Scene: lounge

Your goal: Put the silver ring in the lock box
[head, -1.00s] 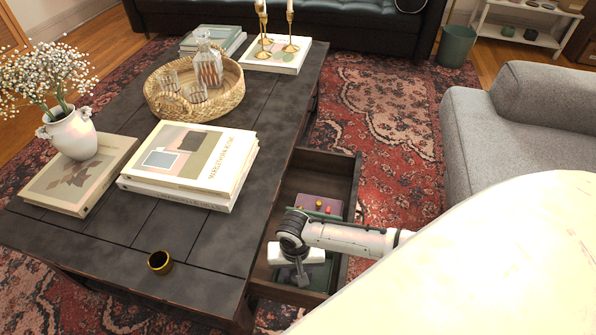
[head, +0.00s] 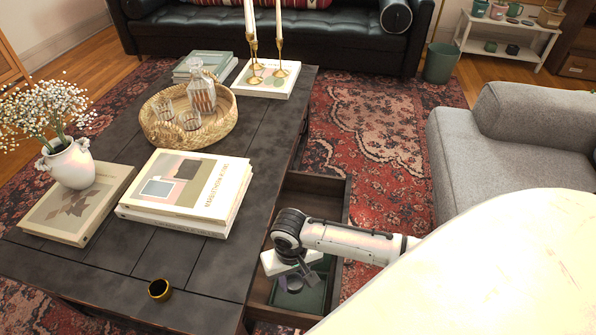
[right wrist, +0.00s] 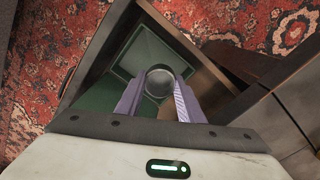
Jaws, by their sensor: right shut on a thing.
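My right gripper (head: 303,281) is over the near part of the open drawer. Its fingers (right wrist: 160,98) are shut on a round grey thing, apparently the silver ring (right wrist: 160,81); it also shows as a dark disc in the head view (head: 291,284). Below it in the drawer is a dark green box (head: 312,298), which I take for the lock box; its green inside shows in the right wrist view (right wrist: 128,62). The gap between ring and box cannot be judged. My left gripper is not in view.
The drawer (head: 335,186) stands out from the dark coffee table (head: 205,262). On the table are a gold ring-like piece (head: 160,290), stacked books (head: 190,190), a vase (head: 70,163) and a woven tray (head: 165,138). A grey sofa (head: 510,150) stands at the right.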

